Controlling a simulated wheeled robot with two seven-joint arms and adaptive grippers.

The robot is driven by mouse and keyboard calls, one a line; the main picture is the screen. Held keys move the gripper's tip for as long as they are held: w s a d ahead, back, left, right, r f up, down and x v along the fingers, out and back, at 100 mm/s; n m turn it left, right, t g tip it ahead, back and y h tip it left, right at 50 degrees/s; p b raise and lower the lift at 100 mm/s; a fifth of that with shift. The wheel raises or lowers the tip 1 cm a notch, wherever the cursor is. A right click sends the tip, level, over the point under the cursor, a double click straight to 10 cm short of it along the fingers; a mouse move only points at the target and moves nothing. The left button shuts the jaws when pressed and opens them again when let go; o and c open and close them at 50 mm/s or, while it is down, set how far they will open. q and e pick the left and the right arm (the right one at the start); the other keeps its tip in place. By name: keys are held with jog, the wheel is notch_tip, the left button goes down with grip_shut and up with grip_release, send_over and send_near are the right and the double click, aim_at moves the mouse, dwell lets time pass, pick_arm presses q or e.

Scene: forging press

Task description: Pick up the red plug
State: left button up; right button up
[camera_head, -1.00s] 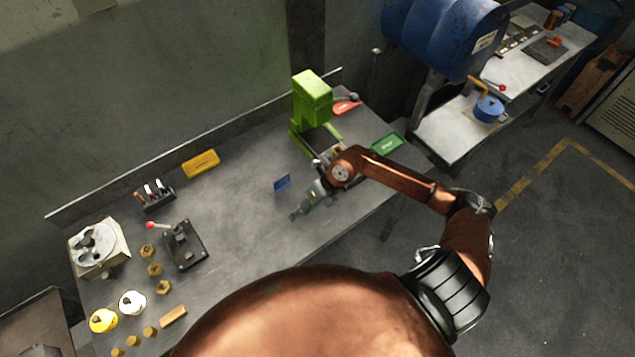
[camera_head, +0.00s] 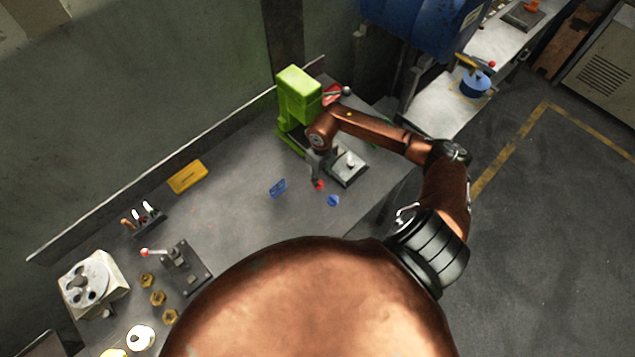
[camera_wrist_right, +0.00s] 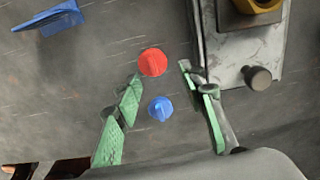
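The red plug (camera_head: 319,185) lies on the grey workbench (camera_head: 240,225) in front of the green press. In the right wrist view the red plug (camera_wrist_right: 152,62) is a round red disc just ahead of my fingertips. My right gripper (camera_wrist_right: 161,77) is open and empty, with green pads on its fingers. In the head view it (camera_head: 316,172) points down beside the red plug, with its fingers partly hidden by the arm. A blue plug (camera_wrist_right: 160,108) lies between the fingers as seen from the wrist. It also shows in the head view (camera_head: 334,200). My left gripper is out of view.
The green press (camera_head: 298,95) and a metal plate (camera_head: 348,168) stand close to the gripper. A blue card-like piece (camera_head: 277,188) is left of the plugs. A lever fixture (camera_head: 180,265) and several brass nuts are farther left. The bench middle is clear.

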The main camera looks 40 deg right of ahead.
jog(key=f, duration=0.1)
jog(key=f+p, duration=0.1)
jog(key=a+f, duration=0.1)
jog(key=shift+w+a+f, duration=0.1)
jog(key=shift+w+f, duration=0.1)
jog(key=shift+w, duration=0.05)
jog(key=shift+s+f+p, duration=0.1)
jog(key=shift+f+p, duration=0.2)
jog(key=shift+f, duration=0.6)
jog(key=c, duration=0.3)
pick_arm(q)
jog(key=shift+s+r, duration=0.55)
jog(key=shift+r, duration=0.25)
pick_arm(e)
jog(key=shift+c, duration=0.6)
